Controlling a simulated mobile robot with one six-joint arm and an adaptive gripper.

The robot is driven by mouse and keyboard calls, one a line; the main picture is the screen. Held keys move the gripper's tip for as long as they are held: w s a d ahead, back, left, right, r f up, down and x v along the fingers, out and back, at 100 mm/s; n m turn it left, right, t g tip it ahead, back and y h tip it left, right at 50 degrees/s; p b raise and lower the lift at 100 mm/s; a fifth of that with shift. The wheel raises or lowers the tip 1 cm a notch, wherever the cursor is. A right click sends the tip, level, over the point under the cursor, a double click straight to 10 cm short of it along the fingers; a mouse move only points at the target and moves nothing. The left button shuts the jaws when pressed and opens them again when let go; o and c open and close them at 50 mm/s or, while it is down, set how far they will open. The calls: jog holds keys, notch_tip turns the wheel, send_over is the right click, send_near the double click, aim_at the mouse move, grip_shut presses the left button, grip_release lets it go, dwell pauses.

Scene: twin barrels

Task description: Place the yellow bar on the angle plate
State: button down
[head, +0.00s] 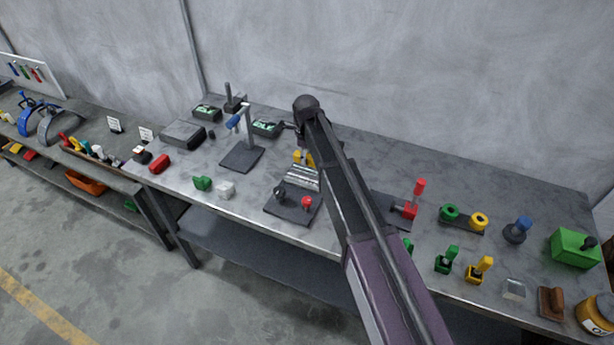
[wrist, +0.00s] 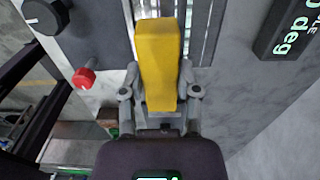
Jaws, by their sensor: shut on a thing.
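The yellow bar (wrist: 160,60) is upright in the wrist view, between the two grey fingers of my gripper (wrist: 159,80), which is shut on it. In the head view a small part of the yellow bar (head: 309,160) shows beside my arm; my arm hides the rest and most of the gripper. What looks like the angle plate, a silver ribbed block (head: 302,178) on a dark base with a red knob and a black knob, is just in front of the bar. Its ribbed metal (wrist: 203,30) shows behind the bar in the wrist view. I cannot tell whether they touch.
The red knob (wrist: 84,78) is left of my gripper, and a dark readout box (wrist: 288,30) is at right. A dark stand (head: 242,157) is left of the plate. A red clamp (head: 405,210) and green and yellow fixtures stand right of my arm.

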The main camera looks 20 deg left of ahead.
aim_at(306, 178)
jog(key=shift+f+b, duration=1.35)
jog(key=shift+f, duration=0.35)
jog(key=shift+f, duration=0.1)
jog(key=shift+f+b, duration=1.8)
jog(key=shift+b, duration=0.05)
jog(key=shift+f, duration=0.1)
jog(key=shift+c, duration=1.6)
grip_release()
notch_tip(306, 178, up, 12)
jog(key=p, duration=1.2)
jog(key=shift+r, duration=0.2)
